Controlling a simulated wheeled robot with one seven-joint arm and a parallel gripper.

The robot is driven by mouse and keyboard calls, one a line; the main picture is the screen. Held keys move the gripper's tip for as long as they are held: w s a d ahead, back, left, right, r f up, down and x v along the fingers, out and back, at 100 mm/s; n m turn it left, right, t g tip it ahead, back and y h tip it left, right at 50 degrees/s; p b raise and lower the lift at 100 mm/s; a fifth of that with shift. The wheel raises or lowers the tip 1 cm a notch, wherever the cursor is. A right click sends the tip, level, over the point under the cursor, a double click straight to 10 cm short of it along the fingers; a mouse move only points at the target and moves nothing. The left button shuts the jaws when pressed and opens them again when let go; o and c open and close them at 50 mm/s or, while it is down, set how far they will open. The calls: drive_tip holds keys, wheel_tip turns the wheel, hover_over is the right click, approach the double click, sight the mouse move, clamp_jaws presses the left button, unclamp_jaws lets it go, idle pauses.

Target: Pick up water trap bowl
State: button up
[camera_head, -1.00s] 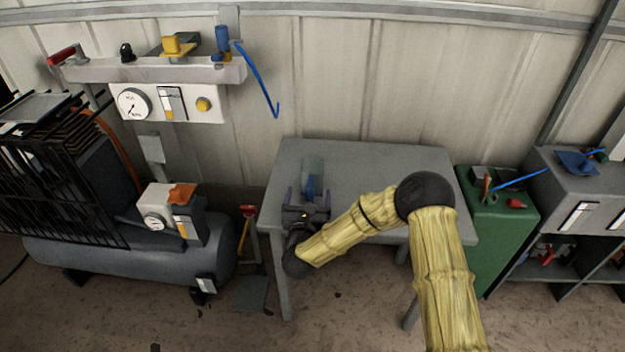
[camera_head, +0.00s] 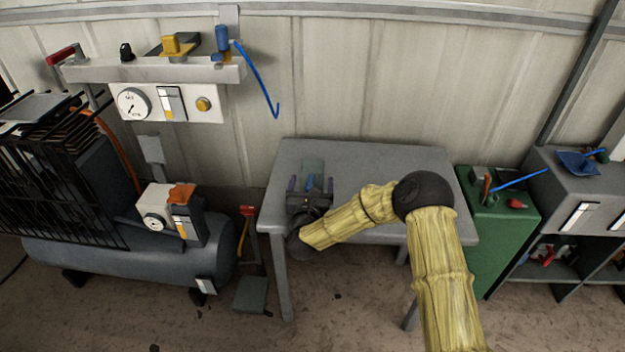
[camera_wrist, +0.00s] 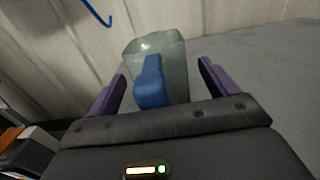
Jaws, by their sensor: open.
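The water trap bowl is a translucent grey-green cup (camera_head: 313,165) near the left end of the grey table. In the wrist view the bowl (camera_wrist: 174,58) stands straight ahead, its rim up. A blue piece (camera_wrist: 150,88) shows in front of it or inside it; I cannot tell which. My gripper (camera_head: 310,185) is open, with its purple fingers on either side of the blue piece. In the wrist view my gripper (camera_wrist: 161,72) has visible gaps between both fingers and the bowl. The bowl's lower part is hidden by the blue piece and my gripper.
The grey table (camera_head: 385,165) is bare to the right of the bowl. A corrugated wall stands behind it. A compressor tank (camera_head: 130,260) is at left, and a green cabinet (camera_head: 500,230) at right.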

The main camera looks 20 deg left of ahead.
drive_tip(key=c, duration=1.2)
wheel_tip(320, 180, up, 10)
drive_tip(key=shift+r+p, duration=0.1)
drive_tip(key=shift+p, duration=0.65)
